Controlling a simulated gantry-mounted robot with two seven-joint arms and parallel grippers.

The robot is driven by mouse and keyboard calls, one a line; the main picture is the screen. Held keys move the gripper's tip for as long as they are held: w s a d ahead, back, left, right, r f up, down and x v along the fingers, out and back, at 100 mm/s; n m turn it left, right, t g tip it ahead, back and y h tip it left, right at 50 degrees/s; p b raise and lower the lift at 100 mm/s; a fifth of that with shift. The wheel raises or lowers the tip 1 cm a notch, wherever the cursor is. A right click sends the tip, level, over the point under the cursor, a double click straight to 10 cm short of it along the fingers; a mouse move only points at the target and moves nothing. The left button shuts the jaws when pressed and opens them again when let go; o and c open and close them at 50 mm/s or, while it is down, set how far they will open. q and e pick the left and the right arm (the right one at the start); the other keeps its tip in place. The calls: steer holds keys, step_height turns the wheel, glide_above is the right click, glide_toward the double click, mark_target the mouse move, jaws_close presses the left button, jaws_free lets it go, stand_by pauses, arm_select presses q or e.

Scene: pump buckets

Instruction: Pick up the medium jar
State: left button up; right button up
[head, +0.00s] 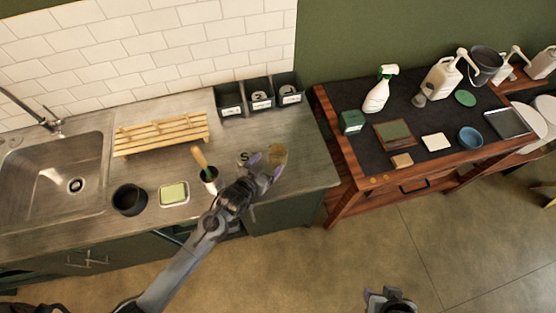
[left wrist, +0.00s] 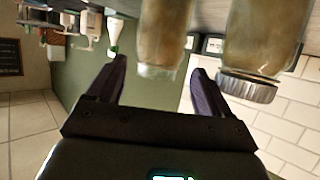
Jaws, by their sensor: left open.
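Two jars with brownish contents show in the left wrist view, which looks upside down. One jar (left wrist: 163,40) lies in line with the gap between my fingers; the other jar (left wrist: 255,40), looking larger, has a ridged metal lid and is at the right. I cannot tell for sure which is the medium jar. In the head view, a round brownish jar top (head: 279,154) is right beside my left gripper (head: 264,165), and a marked round lid (head: 243,158) is to its left. My left gripper is open and empty. My right gripper (head: 390,300) is partly visible at the bottom edge.
A wooden table (head: 440,165) with bottles stands at the right.

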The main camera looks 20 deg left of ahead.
mark_target(273, 159)
arm_select(q)
steer(key=shift+w+d+f, duration=0.1)
steer(key=shift+w+f, duration=0.1)
steer(key=shift+w, duration=0.2)
steer(key=b+x, duration=0.4)
steer(key=shift+s+f, duration=0.1)
steer(key=shift+f, duration=0.05)
steer(key=shift+w+d+f+b, duration=0.1)
steer(key=shift+w+b, duration=0.55)
steer(key=c, duration=0.8)
steer(key=shift+c, duration=0.2)
